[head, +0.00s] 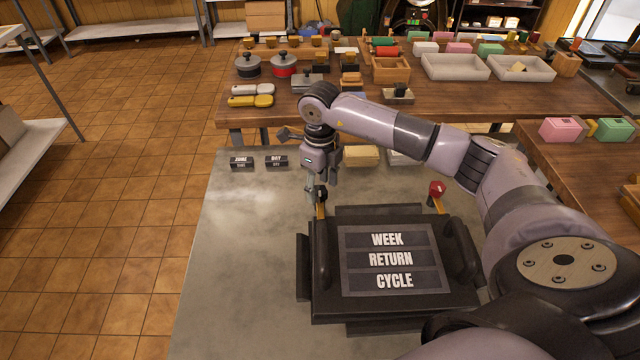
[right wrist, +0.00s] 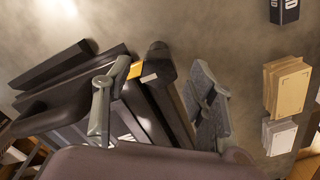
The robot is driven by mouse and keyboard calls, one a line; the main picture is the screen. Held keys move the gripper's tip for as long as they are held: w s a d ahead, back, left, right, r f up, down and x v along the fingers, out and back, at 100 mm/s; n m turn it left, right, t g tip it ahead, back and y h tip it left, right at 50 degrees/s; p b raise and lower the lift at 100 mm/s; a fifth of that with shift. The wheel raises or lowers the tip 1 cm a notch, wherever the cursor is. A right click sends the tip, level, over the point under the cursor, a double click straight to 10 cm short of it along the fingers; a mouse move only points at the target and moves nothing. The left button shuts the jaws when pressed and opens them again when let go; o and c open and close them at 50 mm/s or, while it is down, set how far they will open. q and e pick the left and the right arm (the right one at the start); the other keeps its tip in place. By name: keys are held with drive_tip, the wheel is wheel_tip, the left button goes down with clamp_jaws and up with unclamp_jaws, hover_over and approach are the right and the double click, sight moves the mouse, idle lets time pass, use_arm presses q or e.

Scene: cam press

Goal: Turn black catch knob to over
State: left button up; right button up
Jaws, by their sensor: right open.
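The black catch knob (head: 321,194) stands on a yellow strip at the back left corner of the dark press (head: 325,270). My right gripper (head: 322,190) is open, pointing down at the knob with its fingers around it. In the right wrist view the dark knob (right wrist: 158,55) lies between the two spread grey fingers (right wrist: 155,105). I cannot tell whether either finger touches it. The gripper partly hides the knob in the head view. My left gripper is out of view.
A red knob (head: 437,188) stands at the press's back right. The press plate reads WEEK, RETURN, CYCLE. Two dark blocks (head: 241,161) (head: 277,160) labelled with words and a tan stack (head: 361,156) lie behind. The grey table (head: 225,270) is clear on the left.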

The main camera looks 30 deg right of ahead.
sight(320, 189)
wheel_tip(320, 189, up, 12)
idle(0.4)
drive_tip(key=shift+f, duration=0.15)
